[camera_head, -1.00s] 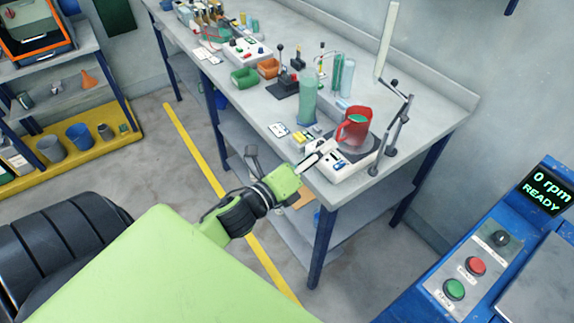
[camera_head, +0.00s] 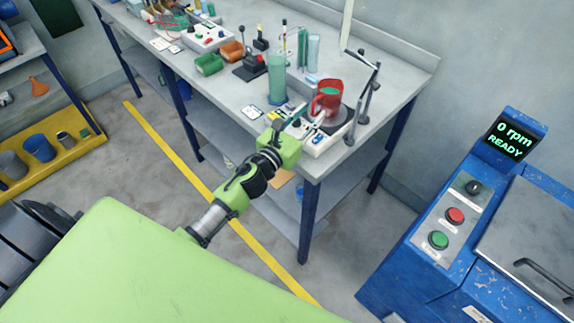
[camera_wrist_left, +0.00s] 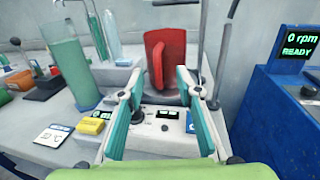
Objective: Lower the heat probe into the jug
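The red jug (camera_head: 326,101) stands upright on a white hotplate (camera_head: 323,144) at the bench's front right corner; something green shows inside it. The jug (camera_wrist_left: 167,55) is straight ahead in the left wrist view. A dark grey jointed stand (camera_head: 366,93) rises at the hotplate's right edge. Its rods (camera_wrist_left: 225,40) show right of the jug. I cannot tell which part is the heat probe. My left gripper (camera_head: 306,120) is open and empty over the hotplate's front controls, short of the jug. It also shows in the left wrist view (camera_wrist_left: 160,80). My right gripper is out of view.
A tall green cylinder (camera_head: 277,80) stands left of the jug, with smaller tubes behind. A small yellow block (camera_wrist_left: 91,126) and a card (camera_wrist_left: 53,134) lie left of the hotplate. A blue machine (camera_head: 450,240) stands to the right. Open floor lies between bench and machine.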

